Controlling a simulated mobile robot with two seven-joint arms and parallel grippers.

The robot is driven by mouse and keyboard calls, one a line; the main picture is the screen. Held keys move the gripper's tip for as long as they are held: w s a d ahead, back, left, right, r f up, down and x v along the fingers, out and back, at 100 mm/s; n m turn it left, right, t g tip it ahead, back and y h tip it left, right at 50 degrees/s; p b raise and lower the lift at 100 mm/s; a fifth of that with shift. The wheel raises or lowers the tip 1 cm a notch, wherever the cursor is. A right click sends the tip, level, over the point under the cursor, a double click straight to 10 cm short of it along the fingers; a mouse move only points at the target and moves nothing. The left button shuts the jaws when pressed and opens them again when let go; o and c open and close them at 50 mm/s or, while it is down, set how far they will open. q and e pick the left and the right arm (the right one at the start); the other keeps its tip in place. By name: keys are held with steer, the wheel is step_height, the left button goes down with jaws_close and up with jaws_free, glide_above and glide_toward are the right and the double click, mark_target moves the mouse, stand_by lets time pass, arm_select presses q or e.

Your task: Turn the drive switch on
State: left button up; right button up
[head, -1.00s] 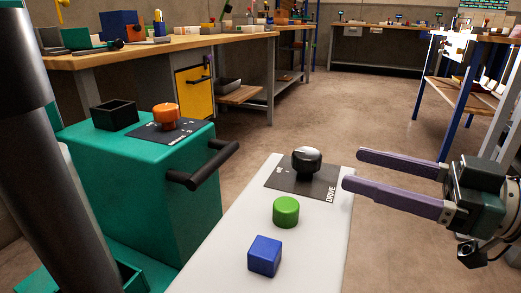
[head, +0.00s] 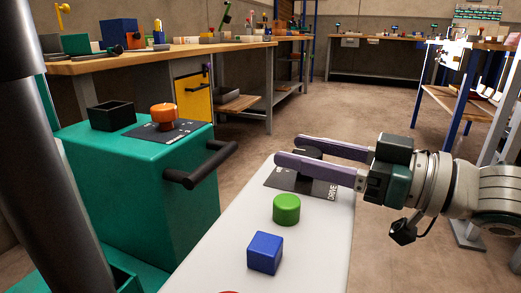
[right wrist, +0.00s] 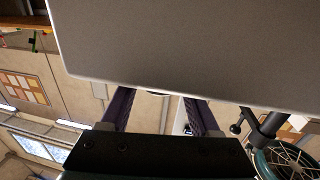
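The drive switch is a black knob (head: 308,153) on a dark plate (head: 285,181) marked DRIVE, on top of the white panel (head: 232,235). My right gripper (head: 285,150) comes in level from the right, its two long purple fingers apart. One finger passes on the near side of the knob and one on the far side, so most of the knob is hidden. In the right wrist view the fingers (right wrist: 157,108) stand apart with a gap between them; I cannot tell whether either touches the knob. My left gripper is not in view.
A green button (head: 286,209) and a blue block (head: 265,253) stand on the white panel nearer me. To the left is a teal cabinet (head: 180,215) with an orange knob (head: 164,116), a black open box (head: 111,116) and a black handle (head: 200,166). Workbenches stand behind.

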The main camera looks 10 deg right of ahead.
jaws_close()
stand_by(0.3)
steer(key=shift+r+m+t+h+p, duration=0.15)
steer(key=shift+m+t+h+p, duration=0.2)
steer(key=shift+p, duration=0.35)
steer(key=m+t+h+p, duration=0.3)
steer(key=h+p, duration=0.1)
steer(key=p, duration=0.1)
steer(key=shift+r+m+p, duration=0.1)
steer(key=shift+m+p, duration=0.15)
steer(key=shift+p, duration=0.05)
steer(key=m+t+h+p, duration=0.1)
steer(key=h+p, duration=0.1)
steer(key=h, duration=0.1)
steer(key=shift+m, duration=0.4)
steer(key=shift+f+m+t+h+p, duration=0.2)
steer(key=shift+m+t+h+p, duration=0.2)
steer(key=shift+m+h, duration=0.55)
steer(key=shift+h, duration=0.4)
